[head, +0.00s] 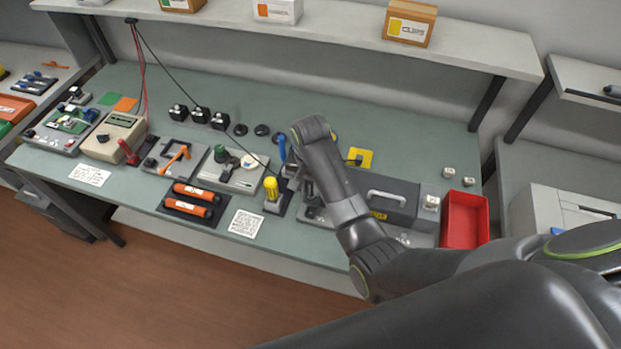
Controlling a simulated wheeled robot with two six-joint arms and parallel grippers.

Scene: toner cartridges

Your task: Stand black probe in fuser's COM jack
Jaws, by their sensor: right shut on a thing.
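My right gripper (291,174) is over the middle of the bench, its fingers small and partly covered by my wrist. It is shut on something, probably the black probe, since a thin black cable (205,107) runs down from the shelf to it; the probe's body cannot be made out. The dark grey unit with a handle (392,203), which looks like the fuser, lies right of my wrist, partly behind my arm. Its COM jack cannot be made out. A red probe (129,153) stands beside the beige meter (112,137). My left gripper is not in view.
A yellow-topped tool (271,188) stands close left of the gripper, with a blue handle (282,149) behind. A grey fixture (232,172) and orange rollers (189,200) lie further left. A red bin (464,218) is at the right. An overhead shelf (330,32) spans the back.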

